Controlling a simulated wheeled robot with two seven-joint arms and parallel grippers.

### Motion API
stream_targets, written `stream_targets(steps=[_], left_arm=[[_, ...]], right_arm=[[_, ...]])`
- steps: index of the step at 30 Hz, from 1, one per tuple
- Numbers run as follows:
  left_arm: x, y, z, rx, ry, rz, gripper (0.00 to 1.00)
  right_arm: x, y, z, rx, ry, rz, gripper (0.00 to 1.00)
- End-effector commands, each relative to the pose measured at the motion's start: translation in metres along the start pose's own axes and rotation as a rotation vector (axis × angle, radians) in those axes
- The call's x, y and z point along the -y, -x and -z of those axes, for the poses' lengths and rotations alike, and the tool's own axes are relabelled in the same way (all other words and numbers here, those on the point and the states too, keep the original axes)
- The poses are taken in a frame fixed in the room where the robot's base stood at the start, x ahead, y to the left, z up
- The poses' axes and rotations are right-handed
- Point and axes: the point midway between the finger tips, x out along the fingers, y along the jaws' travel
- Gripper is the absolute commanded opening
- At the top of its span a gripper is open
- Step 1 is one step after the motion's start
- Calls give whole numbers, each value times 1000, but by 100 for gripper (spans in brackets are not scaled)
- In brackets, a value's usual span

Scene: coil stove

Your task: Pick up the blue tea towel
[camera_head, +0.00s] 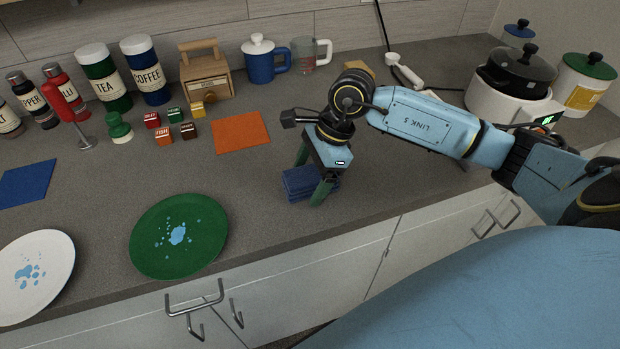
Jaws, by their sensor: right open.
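The blue tea towel (298,181) lies folded in a small stack on the grey counter, near its front edge. My right gripper (311,180) points down over the towel from above. Its two dark green fingers are apart, one at the towel's far left side and one in front of its right part. The gripper is open; I cannot tell whether the fingers touch the cloth. Part of the towel is hidden behind the near finger and the gripper body. My left gripper is not in view.
A green plate (150,255) and a white plate (50,290) lie left along the counter's front. An orange mat (241,132) lies behind the towel. A blue mat (26,183) lies far left. Canisters, mugs and a rice cooker (490,100) line the back.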

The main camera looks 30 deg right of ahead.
Motion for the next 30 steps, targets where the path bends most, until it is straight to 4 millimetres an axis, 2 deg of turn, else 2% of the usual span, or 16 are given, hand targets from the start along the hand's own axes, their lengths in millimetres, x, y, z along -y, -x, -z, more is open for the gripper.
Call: stream_targets(steps=[22, 30], left_arm=[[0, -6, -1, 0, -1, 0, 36], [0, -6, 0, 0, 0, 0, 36]], right_arm=[[0, -4, 2, -1, 0, 0, 82], [0, -3, 1, 0, 0, 0, 46]])
